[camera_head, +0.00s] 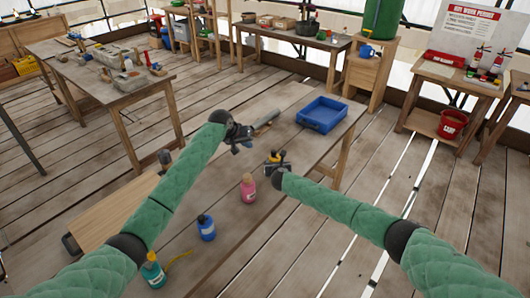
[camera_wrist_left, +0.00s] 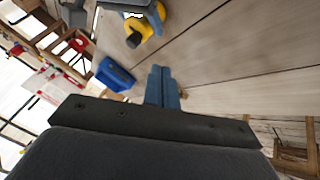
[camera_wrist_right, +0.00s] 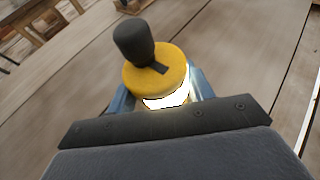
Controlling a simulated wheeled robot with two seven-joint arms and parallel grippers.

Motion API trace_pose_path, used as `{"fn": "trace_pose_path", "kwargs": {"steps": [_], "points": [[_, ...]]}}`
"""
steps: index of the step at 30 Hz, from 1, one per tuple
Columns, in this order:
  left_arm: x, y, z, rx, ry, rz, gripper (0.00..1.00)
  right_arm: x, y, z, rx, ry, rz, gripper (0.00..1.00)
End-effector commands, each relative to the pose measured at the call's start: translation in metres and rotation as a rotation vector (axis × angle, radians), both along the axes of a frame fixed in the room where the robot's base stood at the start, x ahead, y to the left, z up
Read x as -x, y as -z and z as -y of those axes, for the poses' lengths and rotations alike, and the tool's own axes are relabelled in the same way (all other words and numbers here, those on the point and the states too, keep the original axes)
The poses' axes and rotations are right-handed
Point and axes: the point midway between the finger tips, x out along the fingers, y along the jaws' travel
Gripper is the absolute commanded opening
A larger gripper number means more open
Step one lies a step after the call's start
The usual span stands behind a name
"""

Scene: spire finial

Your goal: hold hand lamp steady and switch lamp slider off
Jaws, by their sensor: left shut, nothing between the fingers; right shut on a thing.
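The hand lamp (camera_wrist_right: 160,72) is yellow with a black knob-like end and a bright white lit part, seen large in the right wrist view. My right gripper (camera_wrist_right: 160,98) is shut around it, with blue fingers on both sides. In the head view the lamp (camera_head: 275,157) shows small at the right gripper (camera_head: 278,168), above the table. My left gripper (camera_head: 242,146) is shut and empty, a little left of the lamp. In the left wrist view its blue fingers (camera_wrist_left: 163,88) are together, and the yellow lamp (camera_wrist_left: 146,28) is apart from them. I cannot make out the slider.
A blue tray (camera_head: 321,114) stands on the far part of the table. A pink bottle (camera_head: 248,188), a blue bottle (camera_head: 206,228) and a teal bottle (camera_head: 152,270) stand nearer. A grey object (camera_head: 266,120) lies behind my left gripper. Bare table lies between.

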Motion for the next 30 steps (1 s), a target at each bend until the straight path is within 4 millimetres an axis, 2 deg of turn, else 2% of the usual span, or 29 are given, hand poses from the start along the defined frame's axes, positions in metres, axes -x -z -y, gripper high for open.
{"fn": "trace_pose_path", "kwargs": {"steps": [6, 20, 26, 30], "points": [[0.006, -0.004, -0.009, 0.062, -0.095, -0.015, 0.00, 0.000, 0.000, 0.000, 0.000, 0.000, 0.000, 0.26], [0.004, -0.002, -0.009, 0.066, -0.103, -0.016, 0.00, 0.000, 0.000, 0.000, 0.000, 0.000, 0.000, 0.26], [-0.006, 0.016, 0.000, 0.066, -0.103, -0.018, 0.00, 0.000, 0.000, 0.000, 0.000, 0.000, 0.000, 0.26], [-0.017, 0.036, 0.011, 0.066, -0.102, -0.017, 0.00, 0.000, 0.000, 0.000, 0.000, 0.000, 0.000, 0.26]]}}
